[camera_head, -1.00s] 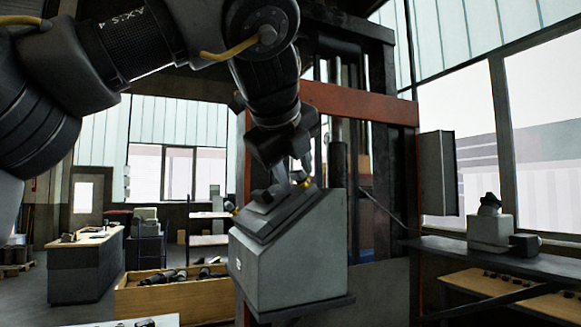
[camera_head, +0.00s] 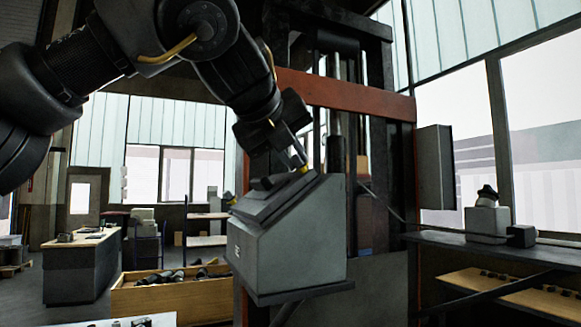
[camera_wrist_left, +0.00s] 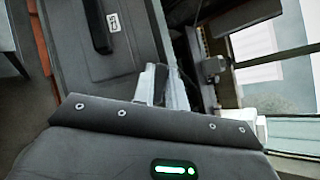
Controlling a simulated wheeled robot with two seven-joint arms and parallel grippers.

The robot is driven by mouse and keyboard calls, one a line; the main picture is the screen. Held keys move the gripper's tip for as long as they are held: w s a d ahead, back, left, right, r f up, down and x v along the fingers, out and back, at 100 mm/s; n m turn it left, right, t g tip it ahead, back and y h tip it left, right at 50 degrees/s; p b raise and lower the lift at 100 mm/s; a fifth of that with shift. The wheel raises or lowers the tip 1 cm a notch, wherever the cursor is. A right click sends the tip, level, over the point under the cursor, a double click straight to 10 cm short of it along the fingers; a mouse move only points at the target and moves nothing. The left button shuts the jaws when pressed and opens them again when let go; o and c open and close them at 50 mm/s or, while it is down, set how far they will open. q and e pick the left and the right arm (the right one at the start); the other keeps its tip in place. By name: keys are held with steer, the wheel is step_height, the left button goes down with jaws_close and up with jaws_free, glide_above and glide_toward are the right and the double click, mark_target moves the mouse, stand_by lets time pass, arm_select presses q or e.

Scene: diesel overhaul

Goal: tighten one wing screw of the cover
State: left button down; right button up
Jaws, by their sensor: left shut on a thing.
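The dark cover (camera_head: 268,200) lies on the sloped top of a grey box (camera_head: 290,245). It carries a black handle (camera_head: 268,182). The cover also shows in the wrist view (camera_wrist_left: 125,65) with its handle (camera_wrist_left: 97,25) and a small white label. A yellow-marked wing screw (camera_head: 303,169) is at the cover's upper right edge, mostly hidden by my fingers. Another yellow-marked screw (camera_head: 231,200) is at the left edge. My left gripper (camera_head: 300,158) is shut on the upper right screw. Its fingers (camera_wrist_left: 160,85) reach the cover's edge in the wrist view. My right gripper is not in view.
The box stands on a small bracket before a red-beamed frame (camera_head: 350,97). A shelf bench (camera_head: 470,250) is at the right. A wooden crate of parts (camera_head: 170,298) and a desk (camera_head: 75,268) stand at the left. Space left of the box is open.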

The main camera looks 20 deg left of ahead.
arm_select(q)
steer(key=shift+r, duration=0.1)
steer(key=shift+m, duration=0.4)
steer(key=shift+f+m+t+h+b, duration=0.25)
steer(key=shift+m+h+b, duration=0.2)
steer(key=shift+m+h, duration=0.25)
steer(key=shift+r+m+h, duration=0.1)
steer(key=shift+m+h, duration=0.4)
steer(key=shift+m, duration=0.3)
steer(key=shift+a+r+m+t+h, duration=0.1)
steer(key=shift+m+t+h, duration=0.15)
steer(key=shift+m+h, duration=0.2)
steer(key=shift+r+m, duration=0.1)
steer(key=shift+m, duration=0.15)
